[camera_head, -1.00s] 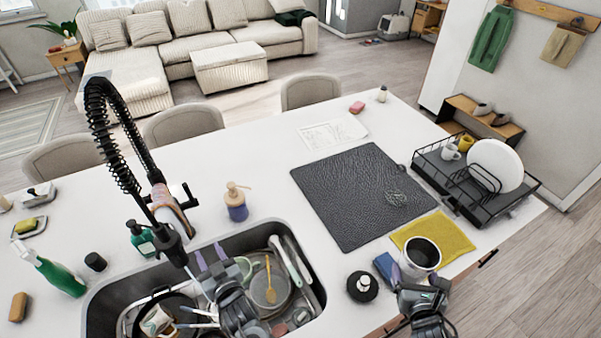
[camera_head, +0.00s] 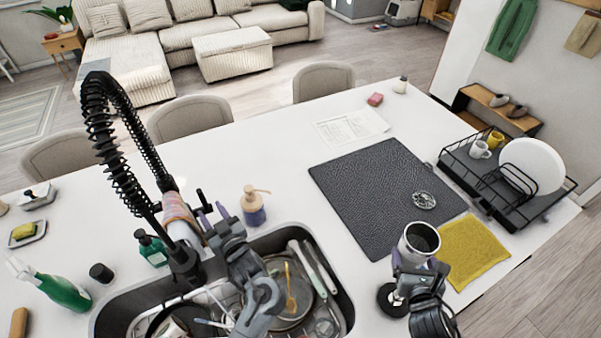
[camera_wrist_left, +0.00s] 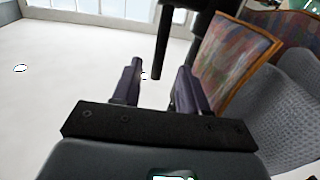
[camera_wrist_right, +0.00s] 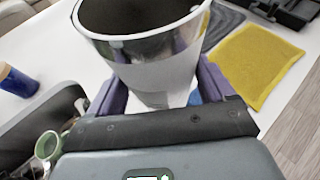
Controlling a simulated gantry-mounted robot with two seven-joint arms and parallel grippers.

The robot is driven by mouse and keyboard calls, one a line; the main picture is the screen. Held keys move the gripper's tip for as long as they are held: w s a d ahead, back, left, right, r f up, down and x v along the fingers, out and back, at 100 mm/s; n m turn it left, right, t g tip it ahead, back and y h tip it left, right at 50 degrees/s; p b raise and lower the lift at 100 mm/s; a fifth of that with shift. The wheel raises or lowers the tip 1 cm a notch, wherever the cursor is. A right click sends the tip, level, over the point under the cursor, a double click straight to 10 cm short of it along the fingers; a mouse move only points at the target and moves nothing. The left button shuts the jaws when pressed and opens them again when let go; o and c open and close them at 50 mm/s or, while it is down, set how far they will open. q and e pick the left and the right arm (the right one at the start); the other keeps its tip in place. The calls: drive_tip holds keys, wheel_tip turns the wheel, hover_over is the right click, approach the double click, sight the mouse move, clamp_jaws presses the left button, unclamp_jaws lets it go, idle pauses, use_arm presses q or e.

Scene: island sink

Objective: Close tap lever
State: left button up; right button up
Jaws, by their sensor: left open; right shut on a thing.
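The black tap (camera_head: 120,145) with a spring hose stands behind the sink. Its short dark lever (camera_head: 203,200) sticks up at the tap's right side. My left gripper (camera_head: 213,215) is open right beside the lever. In the left wrist view a dark rod (camera_wrist_left: 162,45), seemingly the lever, shows between the open fingers (camera_wrist_left: 158,88); contact cannot be told.
The sink (camera_head: 345,305) holds dishes, pans and utensils. A soap dispenser (camera_head: 253,208) stands just right of the lever, and a green bottle (camera_head: 150,248) left of the tap. A patterned cloth (camera_head: 176,208) is on the tap. The dark mat (camera_head: 370,190) is mostly bare.

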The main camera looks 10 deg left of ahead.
sight(203, 199)
use_arm(q)
drive_tip(key=x, duration=0.9)
drive_tip(key=shift+p, duration=0.3)
clamp_jaws()
